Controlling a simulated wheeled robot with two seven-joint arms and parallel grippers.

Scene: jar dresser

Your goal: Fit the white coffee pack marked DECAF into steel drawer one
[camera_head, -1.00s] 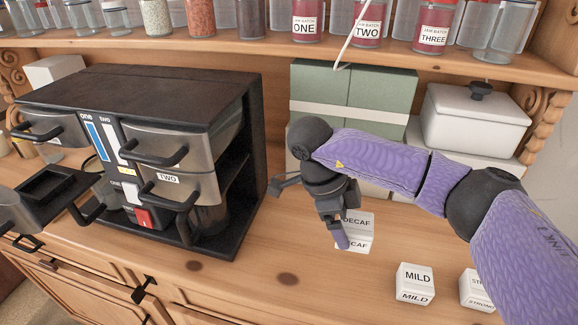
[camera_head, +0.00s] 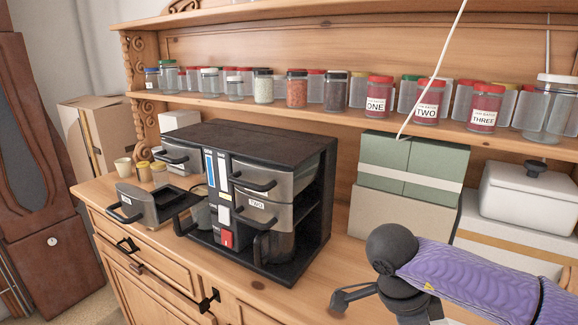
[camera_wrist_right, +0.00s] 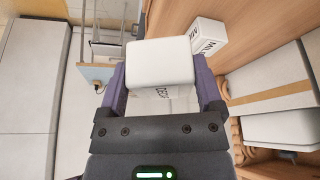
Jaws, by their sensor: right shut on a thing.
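The white DECAF pack (camera_wrist_right: 160,60) is between the purple fingers of my right gripper (camera_wrist_right: 160,80) in the right wrist view, with part of its lettering showing. My right gripper is shut on it. In the head view my right wrist is at the lower right and the fingers are cut off by the bottom edge. A steel drawer (camera_head: 150,206) is pulled out at the lower left of the black cabinet (camera_head: 262,140). Its small front label is too small to read surely. The drawer marked TWO (camera_head: 262,215) is shut at the right. My left gripper is not in view.
The MILD pack (camera_wrist_right: 209,37) stands on the counter in the right wrist view. Green boxes (camera_head: 412,165) and a white lidded container (camera_head: 530,195) stand behind my right arm. A shelf of jars runs above. Counter between cabinet and right arm is clear.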

